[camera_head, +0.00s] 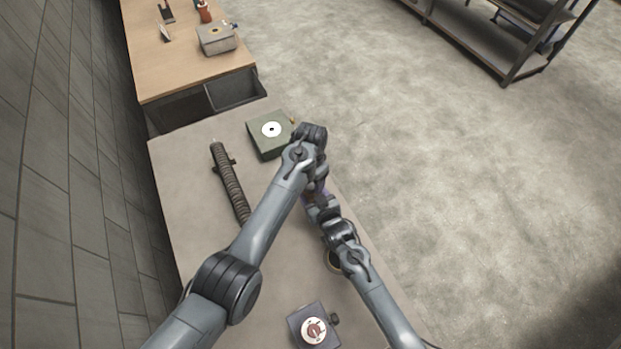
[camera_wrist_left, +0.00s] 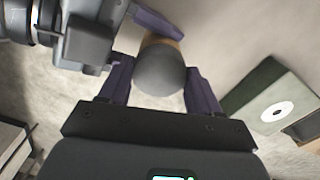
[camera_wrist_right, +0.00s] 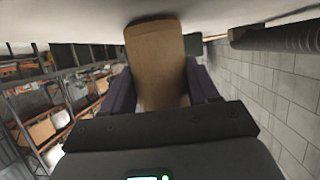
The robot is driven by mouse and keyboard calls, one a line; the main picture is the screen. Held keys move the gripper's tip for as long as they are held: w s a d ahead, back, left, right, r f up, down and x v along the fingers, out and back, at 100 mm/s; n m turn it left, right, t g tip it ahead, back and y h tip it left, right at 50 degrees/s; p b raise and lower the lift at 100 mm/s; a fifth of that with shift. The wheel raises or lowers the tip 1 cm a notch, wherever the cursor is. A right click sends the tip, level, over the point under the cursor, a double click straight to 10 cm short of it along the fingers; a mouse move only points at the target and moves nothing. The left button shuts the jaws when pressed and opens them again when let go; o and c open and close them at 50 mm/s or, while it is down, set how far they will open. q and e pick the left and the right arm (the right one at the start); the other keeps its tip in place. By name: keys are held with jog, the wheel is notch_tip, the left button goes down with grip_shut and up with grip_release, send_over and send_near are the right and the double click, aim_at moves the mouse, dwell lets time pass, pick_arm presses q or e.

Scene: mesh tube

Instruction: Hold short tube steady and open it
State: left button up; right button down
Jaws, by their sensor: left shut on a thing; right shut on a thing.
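The short tube has a tan body (camera_wrist_right: 158,65) and a grey rounded end (camera_wrist_left: 160,72). My left gripper (camera_head: 317,190) is shut on the grey end, which sits between its two purple fingers in the left wrist view. My right gripper (camera_wrist_right: 163,85) is shut on the tan body in the right wrist view. Both grippers meet close together over the table's right side in the head view, where the arms hide most of the tube. I cannot tell whether the grey end is apart from the body.
A dark ribbed long tube (camera_head: 229,180) lies on the grey table (camera_head: 185,170). A green box with a white disc (camera_head: 263,146) stands at the back. A dark box with a dial (camera_head: 298,322) is at the front.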

pick_arm(q)
jog(key=shift+r, duration=0.3)
jog(key=shift+r, duration=0.75)
jog(key=shift+r, duration=0.15)
jog(key=shift+r, duration=1.95)
pick_arm(e)
jog(key=shift+c, duration=1)
grip_release()
